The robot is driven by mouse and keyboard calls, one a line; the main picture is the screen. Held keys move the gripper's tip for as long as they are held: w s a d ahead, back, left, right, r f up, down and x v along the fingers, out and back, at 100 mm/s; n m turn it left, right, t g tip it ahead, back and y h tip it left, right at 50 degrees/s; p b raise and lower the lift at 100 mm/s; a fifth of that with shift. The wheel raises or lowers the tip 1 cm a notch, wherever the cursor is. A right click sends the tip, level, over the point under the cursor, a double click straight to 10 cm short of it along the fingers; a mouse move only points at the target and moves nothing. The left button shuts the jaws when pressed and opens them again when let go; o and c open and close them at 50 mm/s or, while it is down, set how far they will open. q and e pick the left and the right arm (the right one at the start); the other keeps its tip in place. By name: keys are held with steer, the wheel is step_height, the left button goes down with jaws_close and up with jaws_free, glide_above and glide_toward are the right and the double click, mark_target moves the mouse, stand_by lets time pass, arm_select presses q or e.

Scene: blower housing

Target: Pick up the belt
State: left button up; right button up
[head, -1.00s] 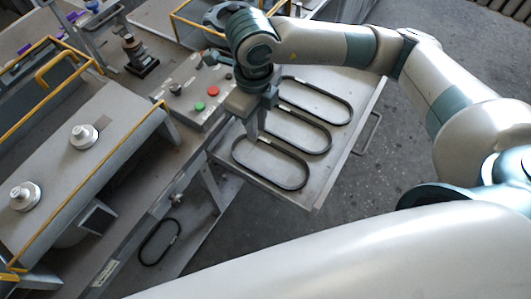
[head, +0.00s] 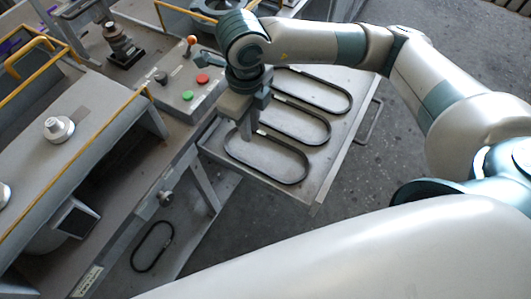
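Several black oval belts are in view. Three lie side by side on the grey tray (head: 315,190): the nearest belt (head: 267,178), a middle belt (head: 321,143) and a far belt (head: 345,97). Another belt (head: 152,247) lies on a lower surface under the bench at the lower left. My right gripper (head: 246,135) points down over the tray, at the upper edge of the nearest belt. One finger shows clearly; the gap between the fingers is hidden, so I cannot tell if it touches a belt. My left gripper is not in view.
A control panel (head: 180,92) with red and green buttons stands left of the gripper. A grey machine housing with a yellow rail and a pulley knob (head: 58,129) fills the left. The tray has a side handle (head: 370,120). Open floor lies to the right.

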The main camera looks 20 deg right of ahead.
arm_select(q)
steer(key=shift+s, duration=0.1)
arm_select(e)
steer(key=shift+f, duration=0.15)
